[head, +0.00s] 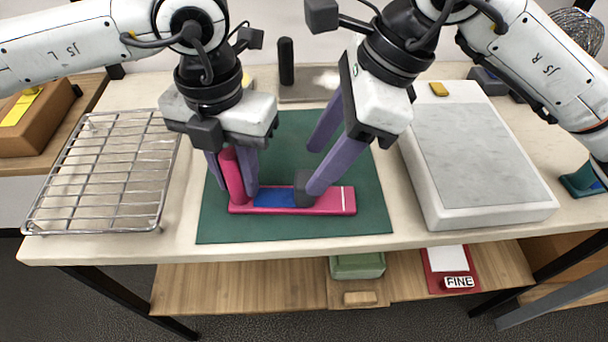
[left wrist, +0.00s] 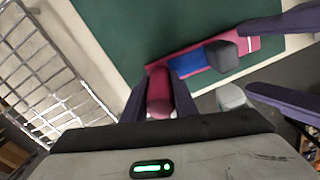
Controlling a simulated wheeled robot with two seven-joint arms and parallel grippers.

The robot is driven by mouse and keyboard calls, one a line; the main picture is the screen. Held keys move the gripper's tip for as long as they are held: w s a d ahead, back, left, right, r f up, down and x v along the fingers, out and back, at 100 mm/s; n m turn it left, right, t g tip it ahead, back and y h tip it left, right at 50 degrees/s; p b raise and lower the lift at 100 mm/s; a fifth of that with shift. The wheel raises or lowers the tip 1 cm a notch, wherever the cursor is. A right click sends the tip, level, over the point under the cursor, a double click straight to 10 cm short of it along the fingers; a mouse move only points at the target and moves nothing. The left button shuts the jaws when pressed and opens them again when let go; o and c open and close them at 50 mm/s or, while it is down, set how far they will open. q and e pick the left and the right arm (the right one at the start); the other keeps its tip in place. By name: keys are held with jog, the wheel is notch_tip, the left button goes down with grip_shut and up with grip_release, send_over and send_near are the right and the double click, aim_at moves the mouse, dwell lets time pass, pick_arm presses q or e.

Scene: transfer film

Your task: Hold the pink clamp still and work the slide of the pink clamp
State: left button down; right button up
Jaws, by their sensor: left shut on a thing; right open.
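The pink clamp (head: 330,201) lies on the green mat (head: 290,230), long side running left to right. It has a blue strip (head: 272,197), a dark grey slide block (head: 304,190) and an upright pink post at its left end. My left gripper (head: 233,180) is shut on the post, which also shows between its fingers in the left wrist view (left wrist: 159,95). My right gripper (head: 313,165) is open, its purple fingers apart. One fingertip is down beside the slide block, and I cannot tell whether they touch. The other finger is behind and above the mat.
A wire rack (head: 105,170) stands on the table (head: 190,215) left of the mat. A white block with a grey top (head: 470,145) stands to the right. A black cylinder (head: 286,62) stands at the back. The front of the mat is clear.

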aim_at(306, 178)
jog(key=x, duration=0.6)
